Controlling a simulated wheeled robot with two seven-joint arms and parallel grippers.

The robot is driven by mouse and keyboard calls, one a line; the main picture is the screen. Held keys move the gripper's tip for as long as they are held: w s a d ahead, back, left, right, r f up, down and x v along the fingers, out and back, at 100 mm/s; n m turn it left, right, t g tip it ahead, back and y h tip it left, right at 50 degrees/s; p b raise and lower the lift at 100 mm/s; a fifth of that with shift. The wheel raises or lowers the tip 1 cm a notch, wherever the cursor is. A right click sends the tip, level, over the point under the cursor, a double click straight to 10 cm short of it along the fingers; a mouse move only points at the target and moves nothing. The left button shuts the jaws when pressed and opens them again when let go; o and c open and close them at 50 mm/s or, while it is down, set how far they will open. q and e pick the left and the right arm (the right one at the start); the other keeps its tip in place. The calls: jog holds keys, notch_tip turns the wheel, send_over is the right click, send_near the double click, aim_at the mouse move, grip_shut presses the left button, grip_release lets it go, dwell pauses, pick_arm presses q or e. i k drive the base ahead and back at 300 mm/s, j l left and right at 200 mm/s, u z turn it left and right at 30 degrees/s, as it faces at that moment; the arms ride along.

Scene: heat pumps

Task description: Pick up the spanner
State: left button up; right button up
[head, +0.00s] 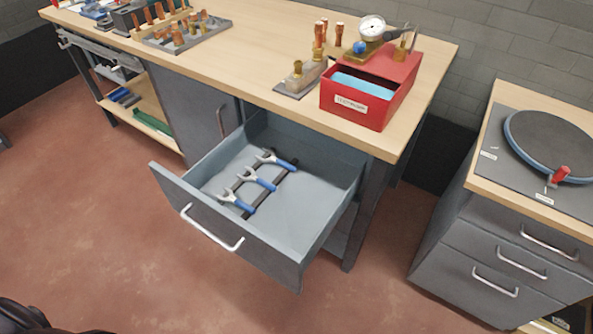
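Several spanners with blue handles and metal open ends lie in the open drawer (310,207) under the workbench. The far spanner (281,162), the middle spanner (262,182) and the near spanner (241,205) rest side by side across dark rails. I cannot tell which one the task means. Neither gripper shows clearly in the head view. A dark shape at the bottom left corner looks like part of my own body.
The drawer front has a white handle (212,232). The wooden workbench (255,50) holds a red box (380,95), a gauge (371,27) and a rack of copper fittings (187,35). A second cabinet (500,250) stands at right. The reddish floor (110,230) before the drawer is clear.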

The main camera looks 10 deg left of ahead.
aim_at(253, 178)
jog(key=i+j+z, duration=0.1)
jog(key=j+z, duration=0.3)
jog(key=j, duration=0.15)
jog(key=j+z, duration=0.35)
jog(key=j, duration=0.2)
jog(key=j+z, duration=0.4)
jog(key=j, duration=0.15)
jog(key=k+j, duration=0.1)
jog(key=j, duration=0.7)
jog(key=k+j, duration=0.15)
jog(key=j, duration=0.7)
jog(key=k+z, duration=0.05)
